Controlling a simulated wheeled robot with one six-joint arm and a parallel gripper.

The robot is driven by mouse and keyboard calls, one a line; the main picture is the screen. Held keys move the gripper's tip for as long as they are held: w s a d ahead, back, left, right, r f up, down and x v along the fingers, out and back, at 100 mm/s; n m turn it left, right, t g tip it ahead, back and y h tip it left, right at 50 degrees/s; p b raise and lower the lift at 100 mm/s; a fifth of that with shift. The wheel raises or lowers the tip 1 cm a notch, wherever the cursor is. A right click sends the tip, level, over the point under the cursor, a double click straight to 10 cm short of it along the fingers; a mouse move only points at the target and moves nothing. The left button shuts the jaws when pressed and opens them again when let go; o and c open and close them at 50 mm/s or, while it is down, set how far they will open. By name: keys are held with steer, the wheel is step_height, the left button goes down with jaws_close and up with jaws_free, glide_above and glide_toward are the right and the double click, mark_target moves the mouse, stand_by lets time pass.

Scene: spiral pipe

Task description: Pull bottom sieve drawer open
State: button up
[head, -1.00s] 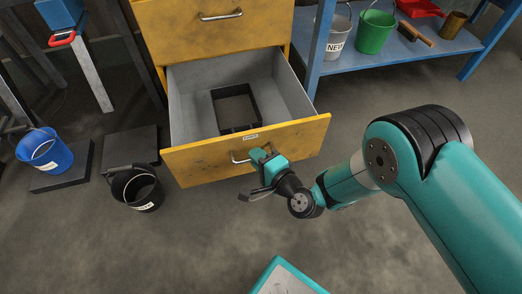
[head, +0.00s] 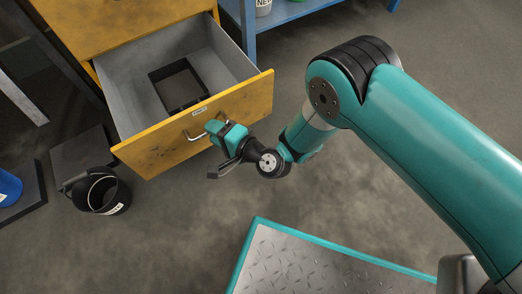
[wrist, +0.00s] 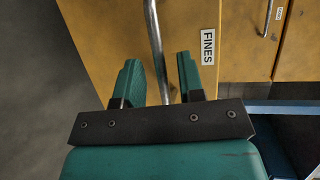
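The bottom sieve drawer (head: 207,121) has a worn yellow front and a grey interior. It stands pulled out from its cabinet in the head view, with a dark square frame (head: 179,85) inside. Its metal handle (head: 194,137) also shows in the wrist view (wrist: 154,35), beside a label reading FINES (wrist: 208,46). My gripper (wrist: 160,82) is at the right part of the handle, with its green fingers apart on either side of the bar. Gaps show between bar and fingers. In the head view my gripper (head: 226,133) hides part of the handle.
A black bucket (head: 103,192) stands on the floor left of the drawer, near a dark slab (head: 82,152). A blue bucket (head: 8,188) is at the left edge. A blue shelf (head: 300,13) stands behind right. Floor before the drawer is clear.

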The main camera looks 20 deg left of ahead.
steer(key=p+v, duration=1.6)
steer(key=p, duration=0.7)
steer(key=shift+s+r, duration=0.1)
